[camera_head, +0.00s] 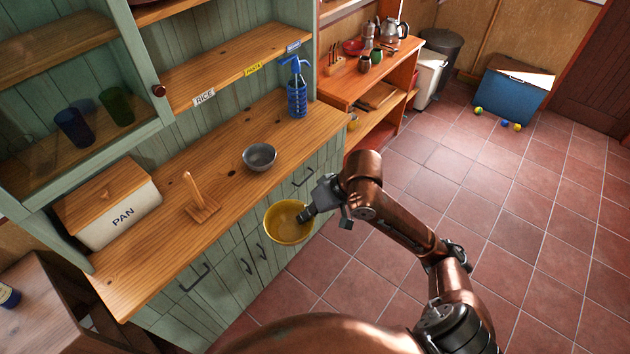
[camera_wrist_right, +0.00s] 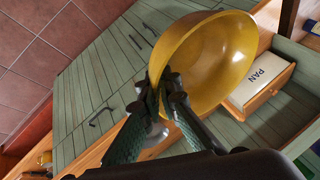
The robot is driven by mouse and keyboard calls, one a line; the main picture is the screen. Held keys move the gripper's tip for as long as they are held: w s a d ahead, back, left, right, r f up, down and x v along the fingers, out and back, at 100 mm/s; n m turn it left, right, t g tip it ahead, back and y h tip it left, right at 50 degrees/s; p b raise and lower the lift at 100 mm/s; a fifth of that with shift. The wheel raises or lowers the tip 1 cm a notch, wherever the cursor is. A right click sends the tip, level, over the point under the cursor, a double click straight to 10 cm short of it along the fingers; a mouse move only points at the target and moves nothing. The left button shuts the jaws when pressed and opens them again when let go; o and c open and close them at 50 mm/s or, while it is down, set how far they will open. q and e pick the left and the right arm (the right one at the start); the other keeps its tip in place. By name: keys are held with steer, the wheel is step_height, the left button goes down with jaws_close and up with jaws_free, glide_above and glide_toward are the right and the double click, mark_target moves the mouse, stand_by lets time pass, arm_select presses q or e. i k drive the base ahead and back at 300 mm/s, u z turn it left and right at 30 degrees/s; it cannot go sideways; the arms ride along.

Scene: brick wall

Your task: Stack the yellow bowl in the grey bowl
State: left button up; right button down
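The yellow bowl (camera_head: 288,226) is held in the air in front of the green cabinet, by its right rim. My right gripper (camera_head: 308,213) is shut on that rim. In the right wrist view the yellow bowl (camera_wrist_right: 212,62) fills the upper middle, with its rim between the fingers of the right gripper (camera_wrist_right: 166,88). The grey bowl (camera_head: 259,157) stands upright and empty on the wooden counter, behind the yellow bowl and a little to its left. My left gripper is not in view.
On the wooden counter (camera_head: 140,263) stand a PAN box (camera_head: 118,213), a wooden peg stand (camera_head: 200,207) and a blue bottle (camera_head: 297,92). A shelf (camera_head: 240,65) hangs above the counter's back. The counter around the grey bowl is clear.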

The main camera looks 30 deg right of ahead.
mark_target(261, 163)
steer(key=u, duration=0.15)
steer(key=k, duration=0.3)
steer(key=z, duration=1.4)
steer(key=i, duration=1.15)
steer(key=u, duration=0.45)
steer(key=i, duration=0.75)
steer(key=u, duration=0.7)
